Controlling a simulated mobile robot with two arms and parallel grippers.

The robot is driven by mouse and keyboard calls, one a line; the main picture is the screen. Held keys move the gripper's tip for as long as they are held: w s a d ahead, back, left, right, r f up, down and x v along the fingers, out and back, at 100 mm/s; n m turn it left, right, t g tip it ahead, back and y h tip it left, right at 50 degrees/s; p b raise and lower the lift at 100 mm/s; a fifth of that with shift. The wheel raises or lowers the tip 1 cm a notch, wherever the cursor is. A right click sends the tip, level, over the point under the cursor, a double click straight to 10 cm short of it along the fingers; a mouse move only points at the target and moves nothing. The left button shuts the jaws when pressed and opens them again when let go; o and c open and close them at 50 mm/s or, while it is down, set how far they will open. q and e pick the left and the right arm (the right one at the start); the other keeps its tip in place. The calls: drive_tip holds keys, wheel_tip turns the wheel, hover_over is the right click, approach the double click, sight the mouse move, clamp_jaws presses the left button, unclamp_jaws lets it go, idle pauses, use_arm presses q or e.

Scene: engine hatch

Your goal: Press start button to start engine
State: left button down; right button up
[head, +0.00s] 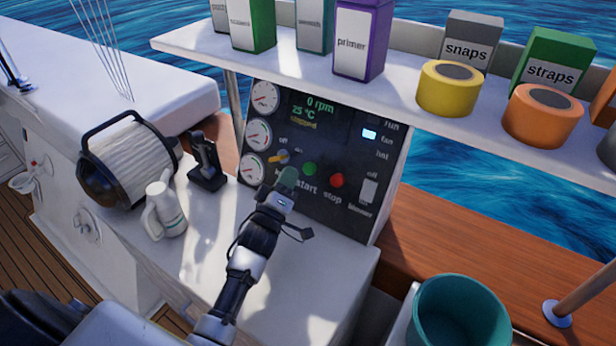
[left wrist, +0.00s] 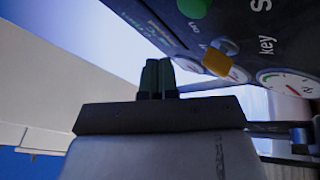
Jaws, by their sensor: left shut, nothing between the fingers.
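The dark engine panel (head: 330,132) stands under the white shelf. Its green start button (head: 309,169) is above the "start" label, with the red stop button (head: 337,180) to its right and the yellow key (head: 279,157) to its left. The display (head: 312,108) reads 0 rpm and 25 °C. My left gripper (head: 288,177) is shut and empty, in front of the panel, just left of and below the green button. In the left wrist view its fingertips (left wrist: 157,78) are together, apart from the green button (left wrist: 194,8) and key (left wrist: 217,62). My right gripper is not in view.
The shelf (head: 405,92) above holds several boxes and tins. A black lever (head: 205,164), a white jug (head: 165,212) and a ribbed cylindrical filter (head: 130,164) stand left of the panel. A teal bucket (head: 460,312) is at the lower right. The white counter before the panel is mostly clear.

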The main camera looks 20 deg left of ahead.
sight(309, 169)
use_arm(q)
drive_tip(key=w, duration=0.1)
drive_tip(key=w+f+b, duration=0.1)
drive_tip(key=w+b, duration=0.1)
drive_tip(key=shift+w+d+f, duration=0.25)
drive_tip(key=shift+f, duration=0.05)
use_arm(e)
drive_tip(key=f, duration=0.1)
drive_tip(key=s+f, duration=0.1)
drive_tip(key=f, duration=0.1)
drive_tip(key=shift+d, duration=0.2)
use_arm(q)
drive_tip(key=shift+w, duration=0.1)
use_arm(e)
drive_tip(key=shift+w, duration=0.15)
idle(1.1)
use_arm(q)
drive_tip(key=shift+w+f, duration=0.15)
drive_tip(key=shift+w, duration=0.15)
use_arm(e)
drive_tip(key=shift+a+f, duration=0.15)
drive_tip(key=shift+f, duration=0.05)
